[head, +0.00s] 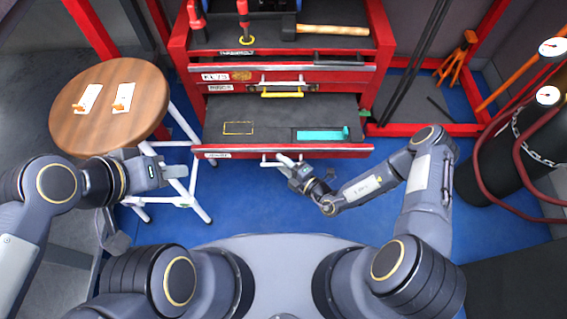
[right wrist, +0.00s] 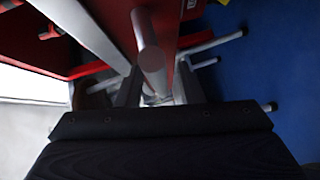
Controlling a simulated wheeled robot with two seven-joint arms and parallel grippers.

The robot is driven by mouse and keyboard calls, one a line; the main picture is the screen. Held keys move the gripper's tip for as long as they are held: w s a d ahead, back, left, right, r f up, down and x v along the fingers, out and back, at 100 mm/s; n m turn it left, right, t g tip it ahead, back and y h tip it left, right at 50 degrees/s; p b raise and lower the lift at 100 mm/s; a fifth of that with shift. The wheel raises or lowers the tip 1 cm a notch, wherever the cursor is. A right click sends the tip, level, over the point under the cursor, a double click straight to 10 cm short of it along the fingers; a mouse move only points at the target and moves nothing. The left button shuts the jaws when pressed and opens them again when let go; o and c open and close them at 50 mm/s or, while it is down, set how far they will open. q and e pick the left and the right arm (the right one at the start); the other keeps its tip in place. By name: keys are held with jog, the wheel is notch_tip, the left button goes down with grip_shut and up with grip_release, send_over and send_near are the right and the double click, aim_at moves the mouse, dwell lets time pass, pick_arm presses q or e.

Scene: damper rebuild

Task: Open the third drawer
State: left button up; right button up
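A red tool cabinet (head: 180,62) stands ahead in the head view. A lower drawer (head: 265,112) is pulled well out. Its dark floor holds a teal item and a yellow outlined rectangle. Its front carries a pale bar handle (head: 268,163). My right gripper (head: 291,167) is at this handle. In the right wrist view, the round-ended handle bar (right wrist: 152,60) lies between the two fingers (right wrist: 158,88), which look closed on it; the contact is partly hidden. My left gripper (head: 165,172) is beside the stool, away from the cabinet, its finger gap unclear.
A hammer (head: 332,30) lies on top. A round wooden stool (head: 120,135) stands left. A black cylinder with gauges (head: 510,155) stands right. Blue floor (head: 260,205) is clear before the drawer.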

jog(key=p+v, duration=0.1)
jog(key=v, duration=0.6)
jog(key=shift+s+d+p, duration=0.25)
jog(key=shift+s+p, duration=0.05)
jog(key=shift+p, duration=0.1)
jog(key=shift+r, duration=0.1)
